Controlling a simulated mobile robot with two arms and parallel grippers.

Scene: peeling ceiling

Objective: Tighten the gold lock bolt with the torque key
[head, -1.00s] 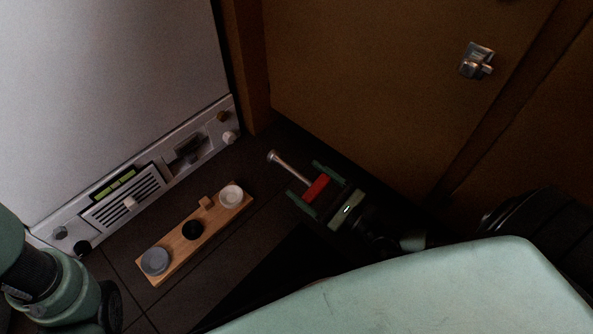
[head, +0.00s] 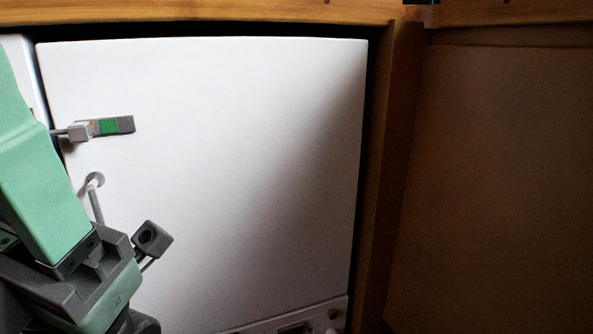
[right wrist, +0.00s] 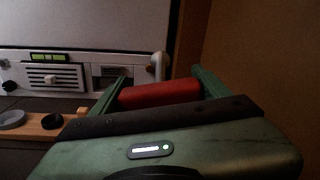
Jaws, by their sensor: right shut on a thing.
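The torque key has a red handle (right wrist: 160,93), which sits between the green fingers of my right gripper (right wrist: 158,88) in the right wrist view. The gripper is shut on it. The key's pale metal shaft end (right wrist: 157,66) sticks up beyond the handle, in front of the white panel's lower strip. The right gripper is outside the head view. A small tan knob (head: 333,314) on the lower strip may be the gold bolt; I cannot tell.
A white door panel (head: 230,150) fills the head view, with a grey-green latch (head: 110,126) and a small rod (head: 95,200) at its left. Brown wood frames it. The right wrist view shows a vented control strip (right wrist: 55,77) and a wooden tray (right wrist: 75,118) with cups.

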